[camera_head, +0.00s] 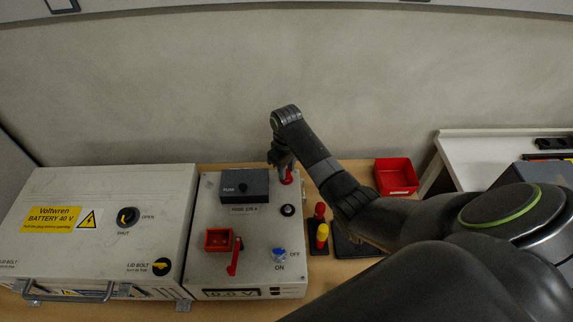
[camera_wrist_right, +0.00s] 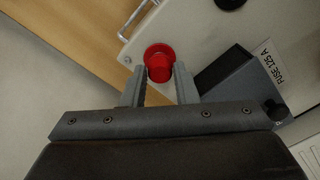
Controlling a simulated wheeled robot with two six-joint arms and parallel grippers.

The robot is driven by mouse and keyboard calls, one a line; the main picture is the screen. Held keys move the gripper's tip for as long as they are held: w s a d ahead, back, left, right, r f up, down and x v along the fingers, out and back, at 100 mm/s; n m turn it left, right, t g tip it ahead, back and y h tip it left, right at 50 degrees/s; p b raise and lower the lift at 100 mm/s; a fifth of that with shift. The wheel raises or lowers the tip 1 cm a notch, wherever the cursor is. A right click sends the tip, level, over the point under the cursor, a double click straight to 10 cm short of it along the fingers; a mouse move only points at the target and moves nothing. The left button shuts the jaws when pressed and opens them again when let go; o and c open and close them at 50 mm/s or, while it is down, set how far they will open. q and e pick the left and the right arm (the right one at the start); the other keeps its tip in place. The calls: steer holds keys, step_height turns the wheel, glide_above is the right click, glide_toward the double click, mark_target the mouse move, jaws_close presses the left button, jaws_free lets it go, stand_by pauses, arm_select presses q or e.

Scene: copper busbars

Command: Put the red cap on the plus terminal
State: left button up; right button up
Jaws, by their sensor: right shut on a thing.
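My right gripper (camera_head: 284,171) points down at the back right corner of the grey panel box. In the right wrist view its two grey fingers (camera_wrist_right: 160,78) are shut on the red cap (camera_wrist_right: 160,72). The cap is at a wider round red part (camera_wrist_right: 157,50) on the panel, which looks like the plus terminal. The cap overlaps it in this view; I cannot tell whether it is fully seated. In the head view only some red (camera_head: 288,178) shows beneath the fingers. My left gripper is not in view.
The fuse block (camera_head: 245,185) stands close left of the gripper. A black terminal (camera_head: 288,210) is in front. A red switch (camera_head: 234,256) and blue knob (camera_head: 279,255) are nearer. Red and yellow-handled tools (camera_head: 322,234) and a red bin (camera_head: 396,175) are to the right.

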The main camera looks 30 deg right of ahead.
mark_target(287, 172)
steer(key=shift+f, duration=0.55)
stand_by(0.4)
steer(key=o, duration=0.9)
step_height(287, 172, up, 6)
steer(key=p, duration=0.7)
steer(key=shift+r, duration=0.1)
